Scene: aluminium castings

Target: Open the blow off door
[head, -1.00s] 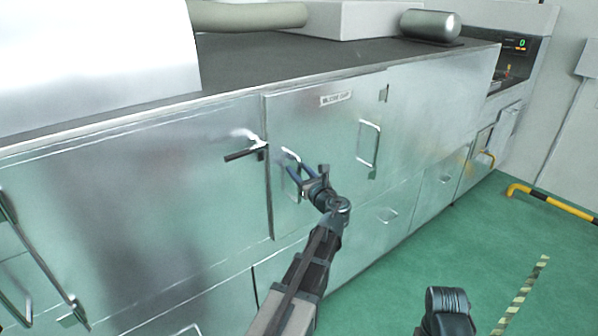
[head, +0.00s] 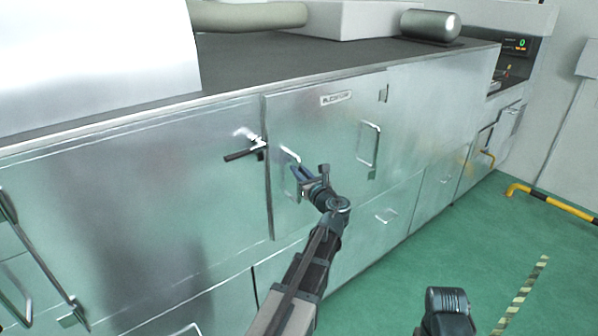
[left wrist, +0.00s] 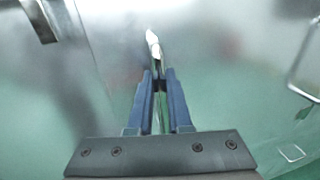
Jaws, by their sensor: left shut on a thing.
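The blow off door (head: 325,130) is a metal panel with a small label near its top edge, and it looks closed. A bar handle (head: 289,155) stands at its left side. My left gripper (head: 297,175) is at this handle. In the left wrist view, the two blue fingers (left wrist: 158,88) are closed around the handle (left wrist: 153,45), whose upper end shows beyond the tips. A dark latch lever (head: 245,154) sits left of the door seam. My right gripper is not seen; only part of my right arm shows at the bottom.
A second bar handle (head: 369,144) stands right of my left gripper. Lower panels with small handles (head: 386,215) run below. A yellow and black barrier (head: 550,202) is at the right. The green floor (head: 430,265) in front is clear.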

